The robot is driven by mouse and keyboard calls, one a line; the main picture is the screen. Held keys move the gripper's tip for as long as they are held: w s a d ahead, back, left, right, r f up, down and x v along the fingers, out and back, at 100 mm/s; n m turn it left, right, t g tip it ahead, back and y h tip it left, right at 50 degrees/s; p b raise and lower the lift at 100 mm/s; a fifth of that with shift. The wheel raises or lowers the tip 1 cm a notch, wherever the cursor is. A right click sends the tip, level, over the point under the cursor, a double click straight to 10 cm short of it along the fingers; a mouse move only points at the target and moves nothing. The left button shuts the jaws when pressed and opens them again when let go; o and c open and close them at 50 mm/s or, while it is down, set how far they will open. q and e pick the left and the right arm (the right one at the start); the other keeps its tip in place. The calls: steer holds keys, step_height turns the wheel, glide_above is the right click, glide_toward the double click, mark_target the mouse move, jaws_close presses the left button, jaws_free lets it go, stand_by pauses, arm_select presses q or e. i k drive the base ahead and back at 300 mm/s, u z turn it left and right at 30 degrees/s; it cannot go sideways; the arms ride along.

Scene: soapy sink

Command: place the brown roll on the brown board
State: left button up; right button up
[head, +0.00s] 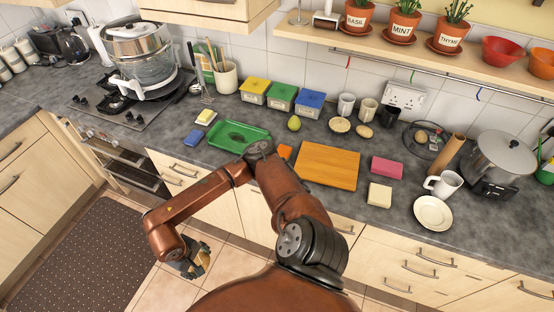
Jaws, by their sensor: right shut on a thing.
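A brown roll (447,154), a tall plain cylinder, stands on the counter at the right, beside the steel pot. The brown board (328,165) lies flat in the middle of the counter with its top bare. My right gripper (196,263) hangs low at the left, in front of the cabinets and over the floor, far from the roll and the board. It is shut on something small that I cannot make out. My right arm hides the counter just left of the board. My left gripper is not in view.
A pink block (387,168), a cream block (379,195), a saucer (433,213) and a white mug (444,184) lie to the right. A green tray (237,136) is left. A tan bun-like item (364,131) sits behind the board.

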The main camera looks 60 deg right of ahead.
mark_target(325, 167)
steer(key=k, duration=0.25)
steer(key=z, duration=1.65)
steer(key=i, duration=0.1)
steer(key=z, duration=0.2)
